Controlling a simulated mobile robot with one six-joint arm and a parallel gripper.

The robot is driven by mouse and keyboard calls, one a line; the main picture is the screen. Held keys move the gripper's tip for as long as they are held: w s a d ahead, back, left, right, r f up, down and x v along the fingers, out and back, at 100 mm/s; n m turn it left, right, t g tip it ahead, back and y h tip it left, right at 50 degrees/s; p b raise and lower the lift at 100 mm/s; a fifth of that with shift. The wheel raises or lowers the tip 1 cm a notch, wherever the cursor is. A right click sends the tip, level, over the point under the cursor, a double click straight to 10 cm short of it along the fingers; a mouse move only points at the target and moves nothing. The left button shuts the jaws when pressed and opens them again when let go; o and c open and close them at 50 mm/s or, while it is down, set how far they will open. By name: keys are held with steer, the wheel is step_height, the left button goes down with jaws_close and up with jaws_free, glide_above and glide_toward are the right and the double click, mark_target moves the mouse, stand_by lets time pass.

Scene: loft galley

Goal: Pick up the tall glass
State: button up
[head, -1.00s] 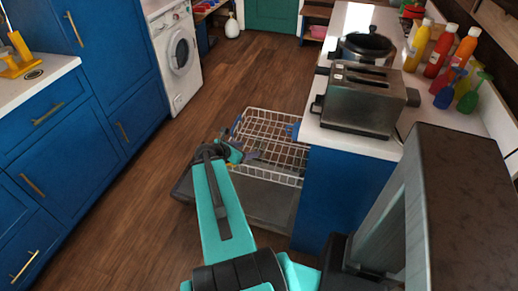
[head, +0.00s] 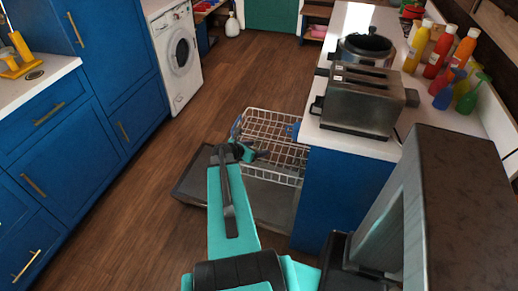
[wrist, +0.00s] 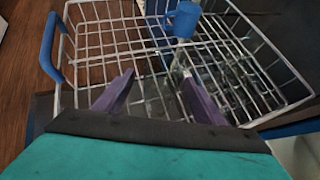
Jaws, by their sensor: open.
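In the wrist view, a clear, see-through shape that looks like the tall glass (wrist: 179,66) is in the wire rack, just beyond my right fingertip. Its outline is faint against the wires, so I cannot tell exactly how it stands. My gripper (wrist: 158,76) is open, its two purple fingers apart over the rack with nothing clearly between them. In the head view my gripper (head: 260,155) is small and dark over the near part of the rack, and the glass cannot be made out.
The white wire rack (head: 268,131) is pulled out over the open dishwasher door (head: 265,203). A blue mug (wrist: 182,20) is in the rack beyond the glass. The counter end with a toaster (head: 362,98) is right of the rack. Wooden floor to the left is clear.

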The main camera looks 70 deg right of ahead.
steer(key=shift+p+x, duration=0.65)
steer(key=shift+x, duration=1.95)
steer(key=shift+a+f, duration=0.1)
steer(key=c, duration=1.3)
